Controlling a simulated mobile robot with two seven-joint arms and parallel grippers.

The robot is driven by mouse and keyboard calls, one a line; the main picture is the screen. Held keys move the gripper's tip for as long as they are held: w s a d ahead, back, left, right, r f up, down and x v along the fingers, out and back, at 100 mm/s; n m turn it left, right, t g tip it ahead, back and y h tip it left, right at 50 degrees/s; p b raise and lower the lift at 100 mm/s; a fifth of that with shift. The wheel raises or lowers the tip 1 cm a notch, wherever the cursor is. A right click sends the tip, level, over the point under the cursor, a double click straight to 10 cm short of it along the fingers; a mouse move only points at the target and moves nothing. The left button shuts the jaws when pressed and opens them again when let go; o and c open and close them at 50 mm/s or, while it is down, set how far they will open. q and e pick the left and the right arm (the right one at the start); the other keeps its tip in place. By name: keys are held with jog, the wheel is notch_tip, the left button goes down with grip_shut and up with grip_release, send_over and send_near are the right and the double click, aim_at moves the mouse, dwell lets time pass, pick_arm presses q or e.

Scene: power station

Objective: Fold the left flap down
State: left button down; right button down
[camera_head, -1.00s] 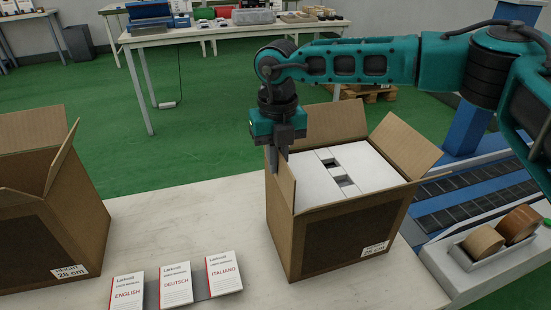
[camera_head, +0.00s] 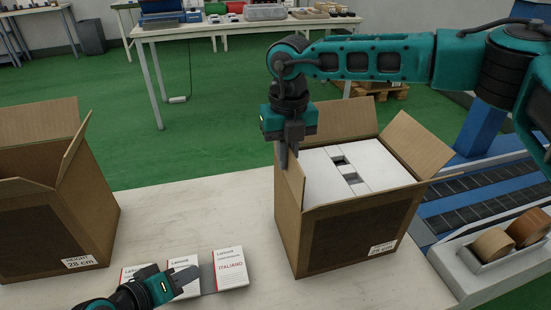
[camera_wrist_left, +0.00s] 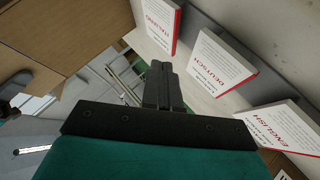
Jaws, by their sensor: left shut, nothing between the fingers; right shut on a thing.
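An open cardboard box (camera_head: 345,235) stands on the right of the table, filled with white blocks (camera_head: 350,170). The back flap (camera_head: 340,120) and right flap (camera_head: 418,143) are open, and the front flap juts outward. My right gripper (camera_head: 284,158) points down at the far end of the left flap and is shut on it. My left gripper (camera_head: 188,276) is shut and empty, above the manuals (camera_head: 229,268) left of the box. Its closed fingers (camera_wrist_left: 161,80) show in the left wrist view.
A second open box (camera_head: 50,230) stands at the left of the table. German and English manuals show in the left wrist view (camera_wrist_left: 222,64) (camera_wrist_left: 285,125). A tape dispenser (camera_head: 470,270) and conveyor (camera_head: 460,200) lie to the right. The table between the boxes is clear behind the manuals.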

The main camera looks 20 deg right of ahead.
aim_at(293, 158)
pick_arm(q)
jog(key=w+d+r+g+h, duration=0.2)
jog(key=r+h, duration=0.1)
jog(key=r, duration=0.4)
jog(key=w+d+r+g+h, duration=0.2)
jog(key=r+g+h, duration=0.1)
jog(key=r, duration=0.4)
jog(key=w+d+r+g+h, duration=0.2)
jog(key=r+h, duration=0.1)
jog(key=r, duration=0.5)
jog(key=shift+m, duration=0.3)
jog(key=d, duration=1.4)
jog(key=shift+s+d+f, duration=0.1)
jog(key=shift+s+f, duration=0.1)
jog(key=shift+s, duration=0.05)
jog(key=shift+d, duration=0.1)
jog(key=shift+s+d+r, duration=0.1)
jog(key=shift+d, duration=0.55)
pick_arm(e)
jog(key=shift+a, duration=0.2)
pick_arm(q)
jog(key=shift+g, duration=0.4)
pick_arm(e)
jog(key=c, duration=1.3)
grip_release()
